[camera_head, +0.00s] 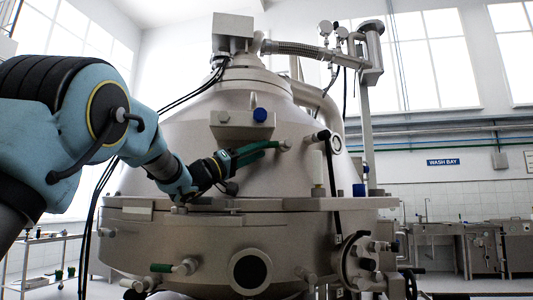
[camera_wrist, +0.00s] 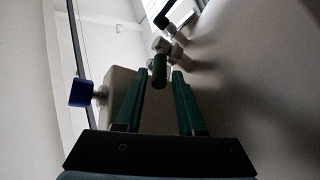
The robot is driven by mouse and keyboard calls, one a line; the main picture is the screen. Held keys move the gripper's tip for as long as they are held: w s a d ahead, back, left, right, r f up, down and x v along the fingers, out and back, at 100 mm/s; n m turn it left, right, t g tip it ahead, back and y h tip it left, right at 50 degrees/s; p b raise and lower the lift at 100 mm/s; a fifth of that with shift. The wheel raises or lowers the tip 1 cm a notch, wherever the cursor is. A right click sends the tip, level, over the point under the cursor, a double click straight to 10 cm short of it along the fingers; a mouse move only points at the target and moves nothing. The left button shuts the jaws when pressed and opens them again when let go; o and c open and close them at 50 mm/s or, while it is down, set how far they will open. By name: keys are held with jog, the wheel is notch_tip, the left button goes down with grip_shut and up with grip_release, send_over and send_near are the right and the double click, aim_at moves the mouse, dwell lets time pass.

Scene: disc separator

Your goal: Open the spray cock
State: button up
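A small metal cock (camera_head: 286,146) sticks out of the separator's conical hood (camera_head: 190,125) in the head view. In the wrist view its dark green handle (camera_wrist: 160,72) points toward me, with the metal body (camera_wrist: 165,46) behind it. My gripper (camera_head: 274,146) reaches in from the left, its green fingers at the cock. In the wrist view my gripper (camera_wrist: 158,76) is open, one fingertip on each side of the handle's end, with a gap visible on both sides. In the head view the fingers hide most of the handle. No label on the cock is readable.
A blue knob (camera_head: 260,115) is just above my fingers; it also shows in the wrist view (camera_wrist: 80,93). A black-handled cock (camera_head: 323,135) is to the right. Another green-handled cock (camera_head: 162,267) is low on the bowl. Pipes (camera_head: 310,53) run above.

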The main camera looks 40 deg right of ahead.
jog(key=b+v, duration=0.2)
jog(key=v, duration=0.4)
jog(key=shift+a+f, duration=0.2)
jog(key=shift+a, duration=0.1)
